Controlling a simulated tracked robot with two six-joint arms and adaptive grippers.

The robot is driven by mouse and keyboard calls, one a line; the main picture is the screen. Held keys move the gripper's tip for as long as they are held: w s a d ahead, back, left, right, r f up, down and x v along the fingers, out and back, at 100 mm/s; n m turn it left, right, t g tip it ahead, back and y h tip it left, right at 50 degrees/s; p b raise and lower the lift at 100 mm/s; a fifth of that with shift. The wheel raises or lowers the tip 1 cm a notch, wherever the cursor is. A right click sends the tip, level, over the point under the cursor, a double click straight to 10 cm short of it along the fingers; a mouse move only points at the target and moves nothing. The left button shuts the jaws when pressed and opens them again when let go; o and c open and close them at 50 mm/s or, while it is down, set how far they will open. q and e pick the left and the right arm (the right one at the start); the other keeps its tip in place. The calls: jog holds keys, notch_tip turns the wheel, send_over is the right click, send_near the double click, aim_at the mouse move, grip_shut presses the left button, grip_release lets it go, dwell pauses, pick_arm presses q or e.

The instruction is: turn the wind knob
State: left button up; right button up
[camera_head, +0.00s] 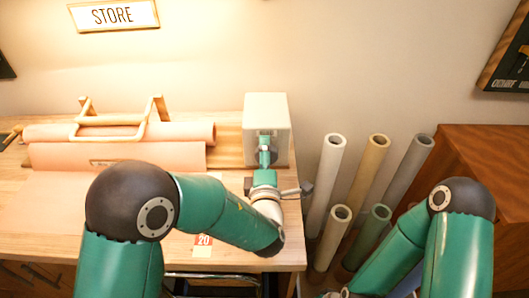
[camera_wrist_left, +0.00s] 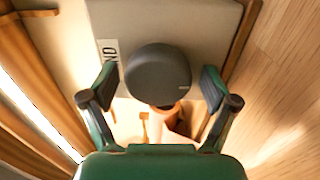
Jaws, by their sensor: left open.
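The wind knob is a dark grey round knob (camera_wrist_left: 158,72) on the face of a pale box (camera_wrist_left: 205,25). A label beside it (camera_wrist_left: 108,52) shows the letters "ND"; the rest is cut off or hidden. My left gripper (camera_wrist_left: 158,88) is open, with one finger on each side of the knob and a visible gap on both sides. In the head view the pale box (camera_head: 266,104) stands on the bench, and my left gripper (camera_head: 265,152) is in front of it, largely covering the knob. My right arm is at the right; its gripper is out of view.
A pink paper roll (camera_head: 180,132) with a wooden frame lies on the wooden bench (camera_head: 230,185) left of the box. Several upright tubes (camera_head: 326,182) stand right of the bench, by a brown cabinet (camera_head: 480,150). A "STORE" sign (camera_head: 113,15) hangs on the wall.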

pick_arm(q)
jog(key=shift+d, duration=0.25)
jog(key=c, duration=1.1)
jog(key=shift+a, duration=0.2)
jog(key=shift+c, duration=0.3)
jog(key=shift+s+d, duration=0.1)
